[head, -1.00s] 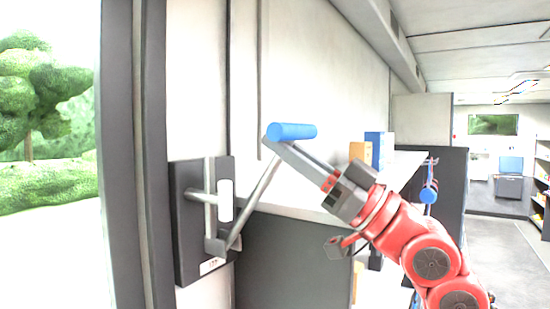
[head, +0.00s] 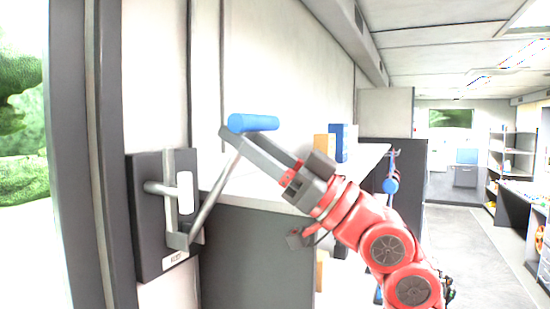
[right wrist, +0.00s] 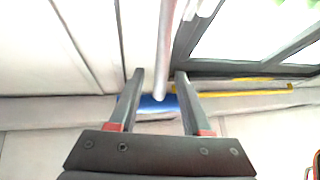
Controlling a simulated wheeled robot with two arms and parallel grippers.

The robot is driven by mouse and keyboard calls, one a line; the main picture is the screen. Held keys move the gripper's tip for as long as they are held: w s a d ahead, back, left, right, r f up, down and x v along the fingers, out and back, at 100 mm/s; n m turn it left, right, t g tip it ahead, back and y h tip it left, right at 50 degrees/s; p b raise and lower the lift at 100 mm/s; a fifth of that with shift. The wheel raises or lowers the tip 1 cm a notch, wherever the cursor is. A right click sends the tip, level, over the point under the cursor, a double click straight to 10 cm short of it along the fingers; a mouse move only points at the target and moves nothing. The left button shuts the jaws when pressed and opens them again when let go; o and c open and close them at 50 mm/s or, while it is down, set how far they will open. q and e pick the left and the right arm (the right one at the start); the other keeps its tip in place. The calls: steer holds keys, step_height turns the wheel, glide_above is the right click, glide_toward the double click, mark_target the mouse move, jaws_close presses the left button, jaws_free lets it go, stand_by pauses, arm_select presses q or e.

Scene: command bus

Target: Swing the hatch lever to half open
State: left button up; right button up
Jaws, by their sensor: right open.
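The hatch lever is a grey metal rod (head: 215,188) rising at a slant to the right from a pivot on a dark wall plate (head: 148,225). Its top carries a blue cylindrical grip (head: 253,122). My right gripper (head: 240,137) reaches in from the right with its fingers at the blue grip, just below it in the picture. In the right wrist view the gripper (right wrist: 159,73) is open, and the blue grip (right wrist: 158,104) shows between and behind its fingers. The rod (right wrist: 166,45) runs up from there. I cannot tell whether the fingers touch it. My left gripper is out of view.
Open floor (head: 475,265) lies to the right.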

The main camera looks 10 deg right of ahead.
steer(key=shift+d+f, duration=0.1)
steer(key=shift+s+d+f, duration=0.1)
steer(key=shift+d+f, duration=0.1)
steer(key=shift+f, duration=0.05)
steer(key=b+v, duration=0.5)
steer(key=v, duration=1.1)
steer(key=shift+s+d+b, duration=0.2)
steer(key=shift+d+b, duration=0.05)
steer(key=shift+b, duration=0.05)
steer(key=shift+f, duration=0.15)
